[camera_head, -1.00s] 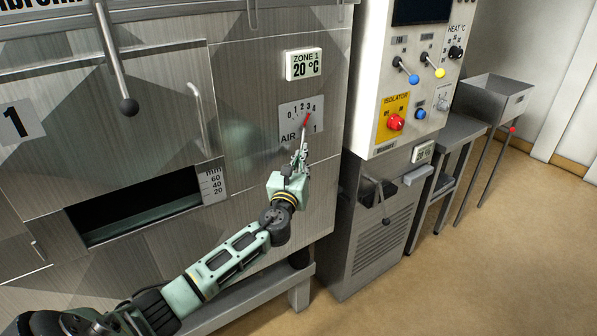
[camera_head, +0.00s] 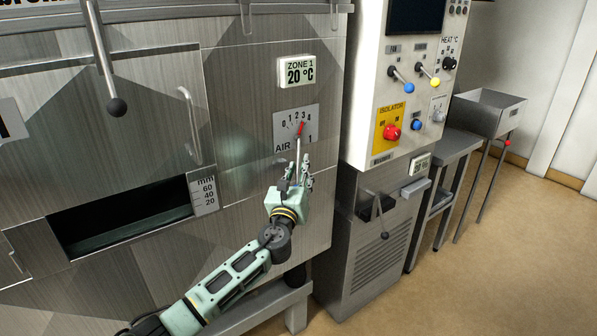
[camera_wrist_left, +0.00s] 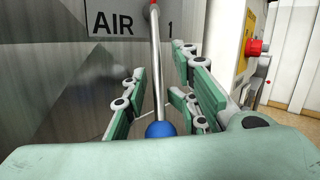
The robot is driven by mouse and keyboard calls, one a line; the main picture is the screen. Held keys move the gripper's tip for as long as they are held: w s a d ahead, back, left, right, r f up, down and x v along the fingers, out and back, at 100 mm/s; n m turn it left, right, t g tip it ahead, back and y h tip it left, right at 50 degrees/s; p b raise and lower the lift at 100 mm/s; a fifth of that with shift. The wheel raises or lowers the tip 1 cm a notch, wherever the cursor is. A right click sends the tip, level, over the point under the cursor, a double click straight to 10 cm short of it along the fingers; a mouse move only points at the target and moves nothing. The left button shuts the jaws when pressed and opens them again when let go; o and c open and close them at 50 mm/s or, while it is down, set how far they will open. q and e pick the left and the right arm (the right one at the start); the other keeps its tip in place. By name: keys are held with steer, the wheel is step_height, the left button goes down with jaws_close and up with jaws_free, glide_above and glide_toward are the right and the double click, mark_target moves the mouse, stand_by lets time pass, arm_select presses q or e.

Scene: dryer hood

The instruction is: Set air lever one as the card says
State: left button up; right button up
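Air lever one (camera_head: 298,148) is a thin metal rod with a red tip on the plate (camera_head: 281,134) marked "AIR 1". The red tip sits below the 2 and 3 of the 0 to 4 scale; the exact mark is hard to tell. In the left wrist view the rod (camera_wrist_left: 157,70) runs down to a blue ball (camera_wrist_left: 161,130). My left gripper (camera_head: 298,178) is open at the rod's lower end. Its fingers (camera_wrist_left: 162,98) stand apart on either side of the rod, and I see no grip on it. My right gripper and a readable card are not in view.
A "ZONE 1" display (camera_head: 300,71) reads 20 °C above the plate. A black-knobbed lever (camera_head: 116,106) and an open slot (camera_head: 120,217) are at the left. The control cabinet (camera_head: 366,110), with a red isolator knob (camera_head: 391,133), stands close at the right.

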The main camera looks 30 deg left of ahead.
arm_select(q)
steer(key=shift+r, duration=0.15)
steer(key=v, duration=1.2)
stand_by(0.3)
